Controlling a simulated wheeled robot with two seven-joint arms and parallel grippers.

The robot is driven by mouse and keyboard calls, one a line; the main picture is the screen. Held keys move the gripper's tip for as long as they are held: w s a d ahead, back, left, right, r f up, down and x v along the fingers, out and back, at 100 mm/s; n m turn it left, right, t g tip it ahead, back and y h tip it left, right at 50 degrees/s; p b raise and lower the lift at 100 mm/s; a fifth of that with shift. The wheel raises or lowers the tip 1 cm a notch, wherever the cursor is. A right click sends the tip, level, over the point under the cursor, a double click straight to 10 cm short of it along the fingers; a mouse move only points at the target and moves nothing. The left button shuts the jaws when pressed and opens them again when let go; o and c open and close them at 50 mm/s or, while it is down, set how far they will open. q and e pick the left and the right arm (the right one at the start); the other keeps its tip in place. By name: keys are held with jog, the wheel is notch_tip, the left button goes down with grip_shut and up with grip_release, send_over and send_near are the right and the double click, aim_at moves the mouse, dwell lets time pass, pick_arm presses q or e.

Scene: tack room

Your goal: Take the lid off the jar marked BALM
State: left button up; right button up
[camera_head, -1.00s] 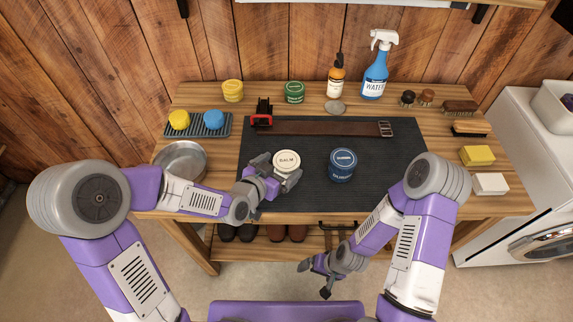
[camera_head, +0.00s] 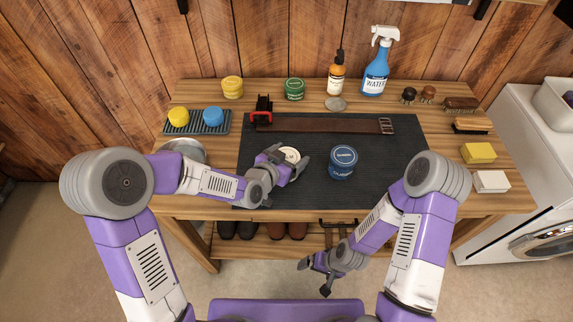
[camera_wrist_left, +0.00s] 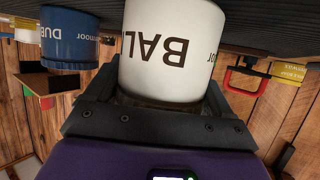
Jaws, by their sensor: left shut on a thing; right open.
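The white BALM jar (camera_head: 290,154) stands on the dark mat (camera_head: 400,190), partly hidden by my left gripper (camera_head: 289,162). In the left wrist view the jar (camera_wrist_left: 172,50) shows upside down, its BALM lettering towards the camera, between the two fingers. My left gripper is shut on the jar; I cannot tell whether the fingers press on the lid or the body. The pale lid top shows from above. My right gripper (camera_head: 316,272) is open and empty, low in front of the table's front edge.
A blue jar (camera_head: 342,165) stands right of the BALM jar. A metal bowl (camera_head: 190,148) is partly behind my left arm. A green tin (camera_head: 294,90) and bottles stand at the back. The mat's right side is clear.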

pick_arm(q)
notch_tip(320, 180, up, 10)
jog(key=p, duration=0.2)
jog(key=shift+p, duration=0.35)
jog(key=o, duration=0.5)
jog(key=c, duration=0.8)
jog(key=shift+o, duration=0.2)
